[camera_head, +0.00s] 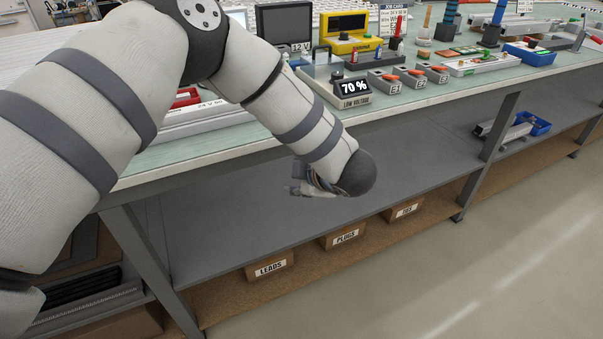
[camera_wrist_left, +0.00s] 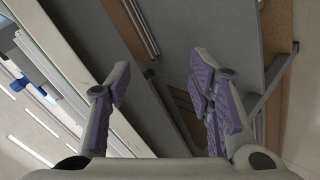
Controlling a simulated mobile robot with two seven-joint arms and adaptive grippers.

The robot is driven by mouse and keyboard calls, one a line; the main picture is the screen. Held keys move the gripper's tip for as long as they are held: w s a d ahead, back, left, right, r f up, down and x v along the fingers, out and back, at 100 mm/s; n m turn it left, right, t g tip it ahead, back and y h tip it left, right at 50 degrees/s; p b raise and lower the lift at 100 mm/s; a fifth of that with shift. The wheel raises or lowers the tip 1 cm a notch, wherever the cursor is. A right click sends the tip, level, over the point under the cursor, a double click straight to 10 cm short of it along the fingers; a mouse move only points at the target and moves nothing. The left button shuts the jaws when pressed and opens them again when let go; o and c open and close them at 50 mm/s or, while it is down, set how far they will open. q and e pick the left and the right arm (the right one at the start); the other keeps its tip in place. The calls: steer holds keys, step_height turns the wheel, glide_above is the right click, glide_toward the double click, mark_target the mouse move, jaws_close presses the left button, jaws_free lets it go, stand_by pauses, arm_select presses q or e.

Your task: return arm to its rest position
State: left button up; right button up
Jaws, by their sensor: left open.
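My left arm (camera_head: 300,110) comes in from the left, reaches across the workbench and bends down past its front edge. My left gripper (camera_head: 303,190) hangs in front of the bench, below the level of the top and over the grey lower shelf in the picture. In the left wrist view the left gripper (camera_wrist_left: 155,90) has its two fingers wide apart with nothing between them. Bench frame and shelf parts show beyond the fingers. My right gripper is in neither view.
The workbench top (camera_head: 170,155) holds a low voltage unit (camera_head: 350,90) reading 70 %, a yellow device (camera_head: 350,35) and several small grey boxes. Boxes labelled LEADS (camera_head: 270,267), PLUGS (camera_head: 343,237) and a third sit under the grey shelf (camera_head: 230,240). The floor (camera_head: 480,270) at right is clear.

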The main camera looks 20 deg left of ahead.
arm_select(q)
steer(key=shift+s, duration=0.15)
steer(key=s+d+f+m+g+h, duration=0.2)
steer(key=s+f+m+h, duration=0.4)
steer(key=s+f+m, duration=1.25)
steer(key=s+m+g+h, duration=0.2)
steer(key=s+m+g, duration=0.2)
steer(key=s, duration=2.4)
steer(key=g+p, duration=0.1)
steer(key=g, duration=0.2)
steer(key=shift+a+r, duration=0.25)
steer(key=shift+a, duration=0.1)
steer(key=shift+m, duration=0.25)
steer(key=shift+c, duration=0.3)
